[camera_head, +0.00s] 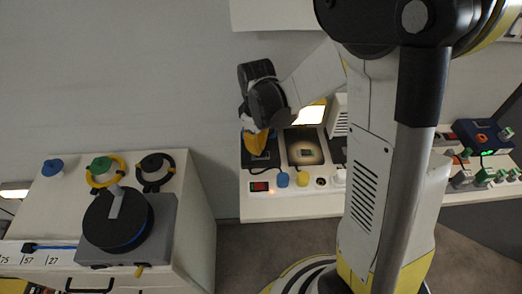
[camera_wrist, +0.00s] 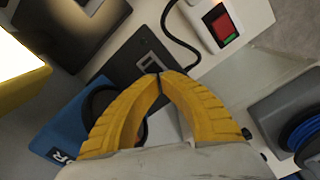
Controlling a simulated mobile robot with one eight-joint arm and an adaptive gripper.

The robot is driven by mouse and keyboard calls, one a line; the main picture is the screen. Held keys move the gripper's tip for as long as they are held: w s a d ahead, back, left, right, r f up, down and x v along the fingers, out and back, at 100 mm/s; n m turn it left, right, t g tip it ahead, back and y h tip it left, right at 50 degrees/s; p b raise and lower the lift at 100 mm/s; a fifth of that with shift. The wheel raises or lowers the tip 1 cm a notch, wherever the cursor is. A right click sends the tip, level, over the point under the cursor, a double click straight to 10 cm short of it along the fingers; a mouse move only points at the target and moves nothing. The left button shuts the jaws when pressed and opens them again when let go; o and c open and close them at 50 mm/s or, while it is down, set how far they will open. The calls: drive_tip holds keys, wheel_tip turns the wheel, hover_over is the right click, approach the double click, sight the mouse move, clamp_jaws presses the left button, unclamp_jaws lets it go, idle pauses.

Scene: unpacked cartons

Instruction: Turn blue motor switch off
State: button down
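In the wrist view, a blue boxy device (camera_wrist: 55,140), possibly the blue motor, lies at lower left, largely hidden behind my gripper (camera_wrist: 157,78). Only a small blue patch shows beside my gripper in the head view. A white switch with a red and green rocker (camera_wrist: 222,27) is at the top right of the wrist view, apart from the fingertips. It shows in the head view at the table's front left (camera_head: 260,187). My gripper (camera_head: 256,157) has its yellow fingertips together, nothing visible between them, over a black panel (camera_wrist: 138,65). The rocker's position is unclear.
A black cable runs by the switch. Blue (camera_head: 282,180) and yellow (camera_head: 302,179) knobs are right of it in the head view. A bright lamp panel (camera_wrist: 15,70) is at wrist-view left. A separate cabinet carries a grey device with a black disc (camera_head: 120,220).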

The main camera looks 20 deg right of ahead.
drive_tip(key=shift+r+p, duration=1.6)
drive_tip(key=shift+r, duration=0.9)
drive_tip(key=shift+r, duration=0.25)
drive_tip(key=s+r+m+t, duration=0.7)
drive_tip(key=s+r, duration=0.5)
drive_tip(key=r, duration=0.2)
drive_tip(key=shift+s+r+m, duration=0.3)
drive_tip(key=shift+s+m, duration=0.1)
drive_tip(key=shift+m, duration=0.3)
